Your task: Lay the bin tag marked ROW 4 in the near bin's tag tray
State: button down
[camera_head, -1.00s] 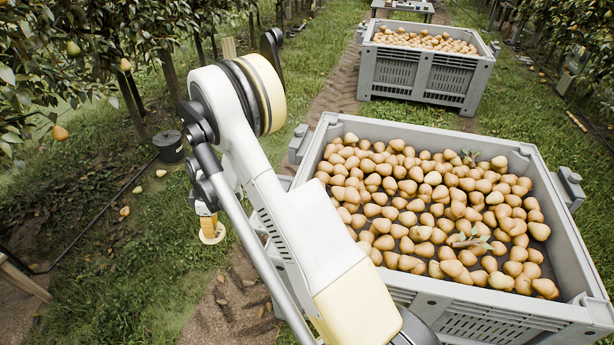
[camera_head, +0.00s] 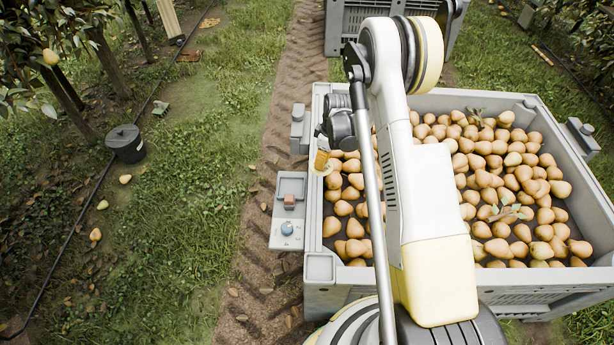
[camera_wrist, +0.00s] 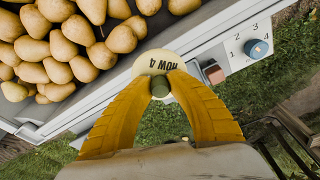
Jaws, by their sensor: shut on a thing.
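My gripper (camera_head: 321,158) is shut on the bin tag, a pale disc with a green knob. In the wrist view my yellow fingers (camera_wrist: 160,88) pinch the knob, and the tag (camera_wrist: 157,62) reads ROW 4, upside down. They hang over the left edge of the near bin (camera_head: 319,268), above its rim and pears. The bin's tag tray (camera_head: 291,184) is a shallow grey recess on a side panel, just left of my gripper in the head view. In the wrist view, the tag and right finger partly hide the tray area.
The panel (camera_head: 277,241) also carries a brown block (camera_head: 289,201) and a blue knob (camera_head: 286,228). Numbers surround the knob (camera_wrist: 257,48) in the wrist view. Pears (camera_head: 500,190) fill the near bin. Another bin (camera_head: 345,30) stands behind. Grass and a dirt track lie left.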

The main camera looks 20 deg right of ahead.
jog(key=shift+w+d+f, duration=0.15)
jog(key=b, duration=0.5)
send_over(290, 189)
notch_tip(290, 189, down, 7)
jog(key=shift+d+r, duration=0.1)
jog(key=shift+d, duration=0.05)
jog(key=shift+f+b, duration=0.9)
jog(key=shift+f, duration=1.05)
jog(key=shift+f, duration=0.3)
jog(key=c, duration=1.3)
grip_release()
jog(key=shift+c, duration=0.2)
